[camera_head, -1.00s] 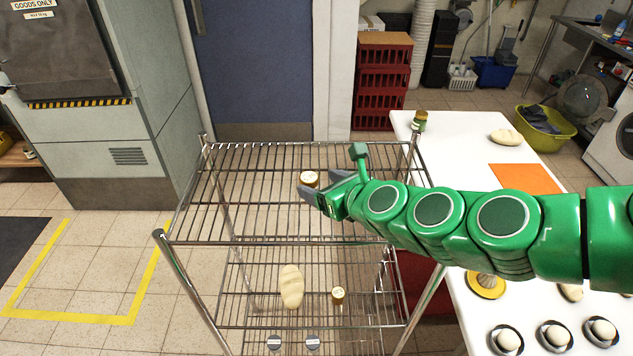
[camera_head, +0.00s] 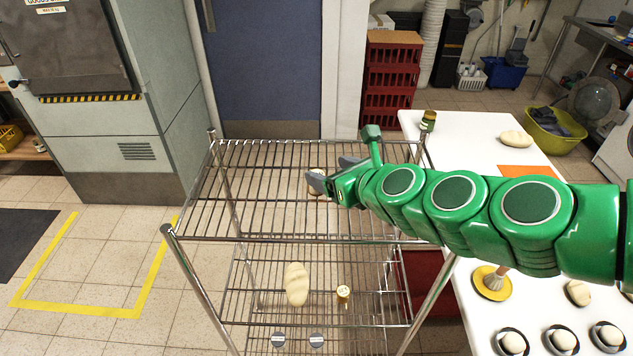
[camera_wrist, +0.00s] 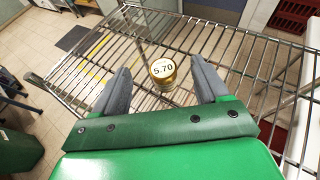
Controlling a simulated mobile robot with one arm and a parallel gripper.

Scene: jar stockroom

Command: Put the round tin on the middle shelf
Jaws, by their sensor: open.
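A small round tin (camera_wrist: 163,68) with a gold rim and a white top marked 5.70 stands on the rack's top wire shelf (camera_head: 250,190). In the head view the tin (camera_head: 317,190) is mostly hidden by my gripper (camera_head: 332,172). My gripper is open, with its two grey fingers on either side of the tin in the wrist view; a gap shows on both sides. The middle shelf (camera_head: 262,305) below holds a pale oval loaf-like thing (camera_head: 297,284) and a small gold-topped container (camera_head: 343,292).
Two grey-topped round things (camera_head: 278,340) show lower down in the rack. A white table (camera_head: 465,150) at the right holds a green jar (camera_head: 428,120), an orange mat (camera_head: 527,171) and several pale rounded things. The top shelf's left part is bare.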

